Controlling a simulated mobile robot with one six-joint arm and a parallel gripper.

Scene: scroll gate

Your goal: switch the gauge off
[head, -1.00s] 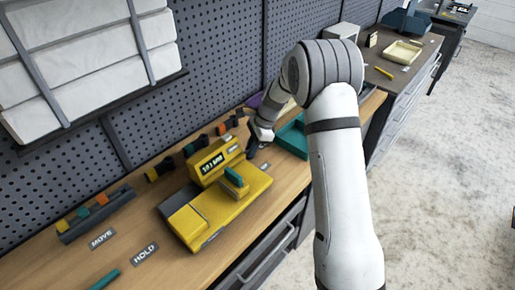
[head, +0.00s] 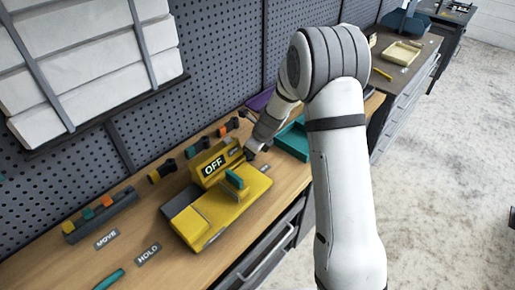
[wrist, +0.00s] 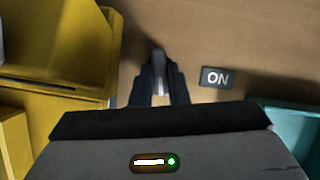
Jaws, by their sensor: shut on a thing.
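The yellow gauge (head: 208,203) stands on the wooden bench, and its display (head: 214,166) reads OFF. A teal block (head: 236,181) stands upright on its yellow base. My gripper (head: 250,153) is low at the right side of the gauge's display housing. In the wrist view my dark fingers (wrist: 160,82) are shut on a small grey part (wrist: 159,60), beside the yellow housing (wrist: 70,45). The fingers largely hide this part, so I cannot tell its full shape. An ON label (wrist: 217,78) lies just right of the fingers.
A teal tray (head: 292,138) lies right of my gripper. A dark rack (head: 101,215) with coloured pieces stands at the left. MOVE (head: 106,239) and HOLD (head: 148,254) labels lie on the bench. Black and coloured fittings (head: 161,171) line the back, before the pegboard.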

